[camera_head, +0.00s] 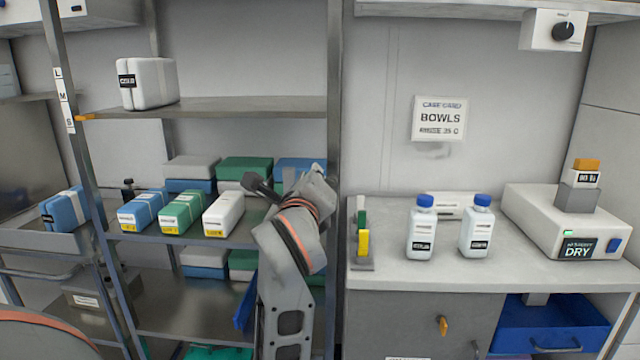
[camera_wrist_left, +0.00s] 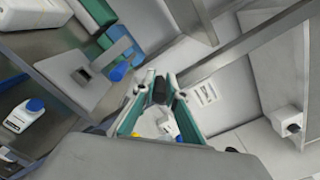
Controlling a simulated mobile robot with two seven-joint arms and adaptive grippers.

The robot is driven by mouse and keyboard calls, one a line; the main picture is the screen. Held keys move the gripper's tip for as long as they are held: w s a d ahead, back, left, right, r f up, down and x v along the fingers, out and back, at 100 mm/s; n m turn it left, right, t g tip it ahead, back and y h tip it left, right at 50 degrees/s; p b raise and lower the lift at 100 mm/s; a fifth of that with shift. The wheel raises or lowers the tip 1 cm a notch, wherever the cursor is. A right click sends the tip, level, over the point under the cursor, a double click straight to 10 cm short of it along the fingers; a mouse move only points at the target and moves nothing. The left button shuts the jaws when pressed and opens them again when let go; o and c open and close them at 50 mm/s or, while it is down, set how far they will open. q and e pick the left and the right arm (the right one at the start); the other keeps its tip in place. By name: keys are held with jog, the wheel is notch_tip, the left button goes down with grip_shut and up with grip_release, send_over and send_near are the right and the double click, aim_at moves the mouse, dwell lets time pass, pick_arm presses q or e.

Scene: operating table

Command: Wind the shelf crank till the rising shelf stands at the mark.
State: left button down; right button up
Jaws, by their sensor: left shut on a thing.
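The rising shelf (camera_head: 215,106) is a grey board in the rack, with a white labelled pack (camera_head: 148,83) on it. An orange pointer (camera_head: 85,117) at its left front corner is about level with the S on the white L, M, S strip (camera_head: 64,100) on the left post. My left gripper (camera_wrist_left: 158,108) is shut on a dark handle (camera_wrist_left: 160,88), seemingly the crank's, at the rack's right side. In the head view my left wrist (camera_head: 290,235) hides most of the crank and my fingers. My right gripper is out of view.
Blue, green and white packs (camera_head: 182,212) stand on the shelf below. Right of the rack, a counter (camera_head: 390,272) carries two blue-capped bottles (camera_head: 422,230) and a white device marked DRY (camera_head: 545,215). The rack's right post (camera_head: 334,120) is close to my left wrist.

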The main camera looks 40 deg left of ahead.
pick_arm(q)
notch_tip(320, 180, down, 2)
jog(key=shift+a+n+b, duration=0.1)
jog(key=shift+n+b, duration=0.75)
jog(key=shift+n, duration=0.25)
jog(key=shift+n+b, duration=0.55)
jog(key=shift+n, duration=0.25)
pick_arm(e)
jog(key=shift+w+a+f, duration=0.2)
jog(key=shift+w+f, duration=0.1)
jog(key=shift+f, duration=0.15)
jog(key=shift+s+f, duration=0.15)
pick_arm(q)
jog(key=c, duration=2)
grip_release()
jog(key=shift+r, duration=0.1)
jog(key=shift+c, duration=0.2)
jog(key=shift+s, duration=0.1)
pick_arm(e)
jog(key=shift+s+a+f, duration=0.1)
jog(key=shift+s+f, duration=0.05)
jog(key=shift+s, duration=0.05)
pick_arm(q)
jog(key=shift+a+r, duration=0.1)
jog(key=shift+r, duration=0.1)
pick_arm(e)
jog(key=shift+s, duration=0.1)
